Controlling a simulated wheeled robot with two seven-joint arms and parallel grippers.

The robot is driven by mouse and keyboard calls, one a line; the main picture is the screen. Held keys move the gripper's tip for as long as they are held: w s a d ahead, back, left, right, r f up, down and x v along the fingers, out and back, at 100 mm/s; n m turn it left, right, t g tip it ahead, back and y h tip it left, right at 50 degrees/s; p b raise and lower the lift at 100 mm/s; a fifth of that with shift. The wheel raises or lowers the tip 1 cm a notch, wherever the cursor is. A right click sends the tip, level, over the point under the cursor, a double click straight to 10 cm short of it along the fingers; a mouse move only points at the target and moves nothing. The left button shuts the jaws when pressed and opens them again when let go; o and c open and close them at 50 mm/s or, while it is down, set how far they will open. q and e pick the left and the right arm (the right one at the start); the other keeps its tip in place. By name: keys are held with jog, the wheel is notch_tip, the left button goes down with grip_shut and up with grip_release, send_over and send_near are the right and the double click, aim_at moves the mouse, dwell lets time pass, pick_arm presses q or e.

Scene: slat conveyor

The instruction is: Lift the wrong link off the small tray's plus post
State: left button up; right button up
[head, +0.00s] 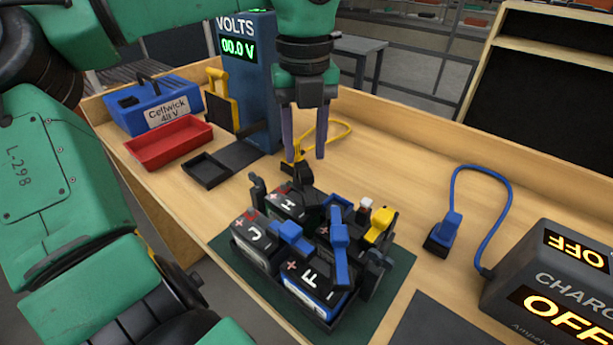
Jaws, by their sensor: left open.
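The small black tray (322,325) sits on a dark green mat and holds several batteries, with letters J, H and F readable. Blue links (340,246) lie across the battery tops, another one (291,236) near J and H. A yellow piece (380,225) stands at the tray's right side. Which link is the wrong one, and which post is the plus post, I cannot tell. My left gripper (306,157) points down, open and empty, above and behind the tray's far edge. My right gripper is not in view.
A black plug (299,172) on a yellow cable stands just below my left gripper. The voltmeter (244,75) reads 00.0 V. A red tray (170,143) and blue Cellwick case (153,105) are left. A blue plug (443,235) and charger (560,285) are right.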

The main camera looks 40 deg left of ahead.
aim_at(306, 172)
pick_arm(q)
notch_tip(306, 172, down, 6)
jog(key=shift+w+r+p, duration=0.1)
jog(key=shift+r+p, duration=0.15)
jog(key=shift+p, duration=0.35)
jog(key=shift+f, duration=0.25)
jog(key=shift+w, duration=0.1)
jog(key=shift+c, duration=0.3)
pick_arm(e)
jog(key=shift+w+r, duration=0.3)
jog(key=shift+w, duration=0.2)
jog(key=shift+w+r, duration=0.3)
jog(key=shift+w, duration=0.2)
pick_arm(q)
grip_shut()
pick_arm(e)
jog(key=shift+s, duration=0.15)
